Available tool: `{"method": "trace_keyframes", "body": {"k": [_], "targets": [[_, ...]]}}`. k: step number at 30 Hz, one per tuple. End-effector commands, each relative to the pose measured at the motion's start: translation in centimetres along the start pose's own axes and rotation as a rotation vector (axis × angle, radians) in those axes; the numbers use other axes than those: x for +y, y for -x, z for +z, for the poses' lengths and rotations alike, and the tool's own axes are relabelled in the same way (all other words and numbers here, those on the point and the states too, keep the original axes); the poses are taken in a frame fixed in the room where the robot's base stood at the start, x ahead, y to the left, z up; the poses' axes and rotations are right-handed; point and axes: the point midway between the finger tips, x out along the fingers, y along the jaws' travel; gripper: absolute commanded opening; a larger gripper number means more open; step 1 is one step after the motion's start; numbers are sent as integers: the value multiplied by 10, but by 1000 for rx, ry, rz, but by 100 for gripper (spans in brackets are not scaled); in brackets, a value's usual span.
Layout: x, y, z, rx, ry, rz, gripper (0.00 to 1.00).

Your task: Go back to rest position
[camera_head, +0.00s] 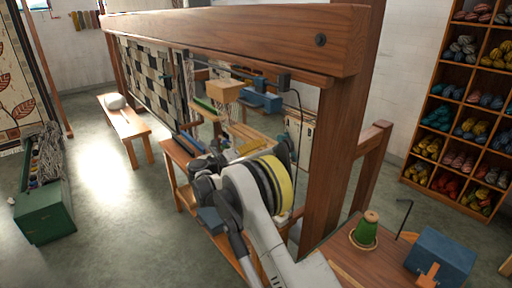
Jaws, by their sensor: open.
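My arm reaches up from the bottom middle toward the loom, with a white link and a yellow-and-black ringed joint. My gripper (203,166) is the dark part at the arm's far end, small and partly hidden by my own links. It is open, and I see nothing held in it. It appears over or beside a wooden bench (178,152) in front of the loom; I cannot tell its height above it.
A large wooden loom frame (225,38) crosses the view, its thick post close to my arm's right. A side table (342,262) holds a green spool (365,232) and a blue box (440,255). Wool shelves (412,150) stand right. A green chest (45,215) stands left; floor between is free.

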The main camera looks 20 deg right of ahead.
Motion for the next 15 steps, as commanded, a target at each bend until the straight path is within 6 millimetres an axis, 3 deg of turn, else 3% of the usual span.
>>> {"method": "trace_keyframes", "body": {"k": [5,8,15], "targets": [[-2,0,0,2,-10,5,53],[-14,-3,0,17,-80,40,53],[-81,0,-21,179,-580,256,53]]}}
